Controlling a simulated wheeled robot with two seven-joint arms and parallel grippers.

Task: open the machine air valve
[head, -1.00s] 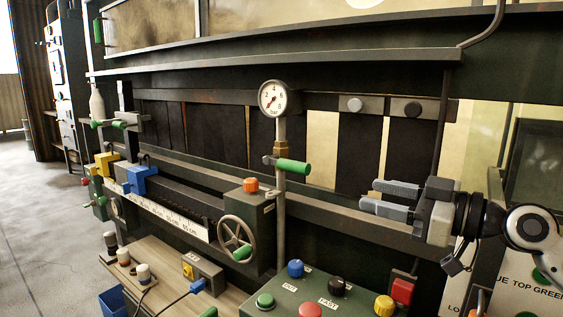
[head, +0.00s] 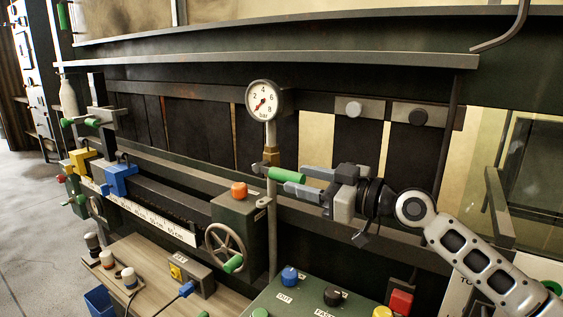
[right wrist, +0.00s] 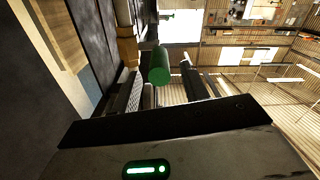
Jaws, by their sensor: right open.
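The air valve is a green lever handle (head: 287,174) on the vertical pipe below the round gauge (head: 263,100). The handle sticks out to the right, roughly level. My right gripper (head: 296,180) is open at the handle's free end, its fingers pointing left toward the pipe. In the right wrist view the green handle (right wrist: 160,66) shows end-on in the gap between the two fingers. I cannot tell whether a finger touches it. The gauge needle points to the low left part of the dial. My left gripper is not in view.
A control panel (head: 312,299) with coloured knobs lies below the gripper. A handwheel (head: 224,247) and a box with an orange knob (head: 239,190) stand left of the pipe. A long rail (head: 380,238) runs behind the gripper. A wooden shelf (head: 150,262) is at lower left.

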